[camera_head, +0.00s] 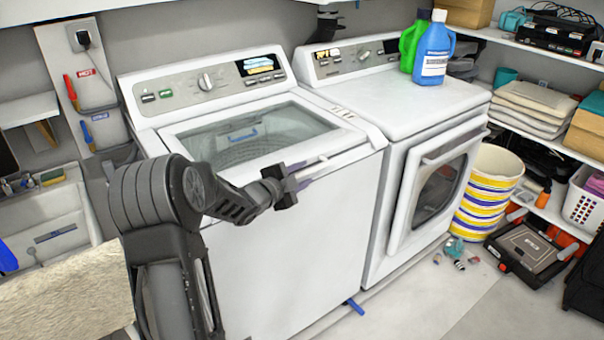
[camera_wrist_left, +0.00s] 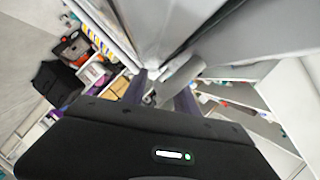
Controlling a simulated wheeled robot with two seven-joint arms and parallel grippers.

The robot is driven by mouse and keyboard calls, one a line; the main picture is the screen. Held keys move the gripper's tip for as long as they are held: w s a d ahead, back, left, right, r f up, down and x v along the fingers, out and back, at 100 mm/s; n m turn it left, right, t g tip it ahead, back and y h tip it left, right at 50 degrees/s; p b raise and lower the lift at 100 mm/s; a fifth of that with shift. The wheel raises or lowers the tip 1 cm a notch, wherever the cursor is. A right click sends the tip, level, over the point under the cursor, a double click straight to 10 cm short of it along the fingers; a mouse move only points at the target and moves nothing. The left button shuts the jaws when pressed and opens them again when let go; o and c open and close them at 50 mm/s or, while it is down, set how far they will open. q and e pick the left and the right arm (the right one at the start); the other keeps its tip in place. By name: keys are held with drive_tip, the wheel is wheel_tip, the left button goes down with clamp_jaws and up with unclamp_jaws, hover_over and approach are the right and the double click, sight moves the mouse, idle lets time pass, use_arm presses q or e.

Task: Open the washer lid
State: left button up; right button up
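The white washer (camera_head: 285,255) stands on the left of the two machines, with its control panel at the back. Its glass-topped lid (camera_head: 250,132) lies closed. My left gripper (camera_head: 300,178) is at the lid's front edge, by a short pale handle (camera_head: 312,166). In the left wrist view my two fingers (camera_wrist_left: 162,97) stand apart, with a grey bar (camera_wrist_left: 180,78), seemingly the handle, reaching toward the gap between them. I cannot tell whether they touch it. My right gripper is not in view.
A white dryer (camera_head: 400,170) stands close at the washer's right, with green (camera_head: 413,42) and blue (camera_head: 434,50) bottles on top. A striped bucket (camera_head: 488,195) and loaded shelves are farther right. A sink (camera_head: 50,220) is at the left. The floor before the dryer is mostly clear.

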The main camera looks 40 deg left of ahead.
use_arm(q)
drive_tip(key=shift+c, duration=0.5)
clamp_jaws()
idle(0.9)
